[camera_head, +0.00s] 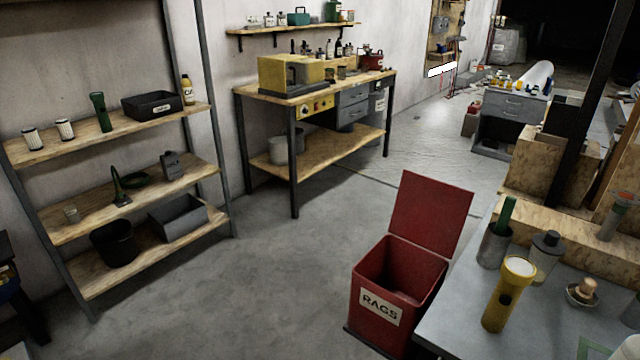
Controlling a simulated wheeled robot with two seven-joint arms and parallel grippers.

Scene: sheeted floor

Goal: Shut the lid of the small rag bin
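A small red bin (371,315) with a "RAGS" label on its front stands on the floor, right of centre in the head view. Its red lid (431,214) is open and stands up, leaning slightly back from the rear edge. The inside of the bin looks empty, though its bottom is dark. Neither of my grippers shows in this view.
A grey table (462,310) holding a yellow flashlight (508,295) and several other items stands close to the bin's right side. A wooden shelf unit (75,215) is at left, a workbench (325,94) behind. The floor left of the bin is clear.

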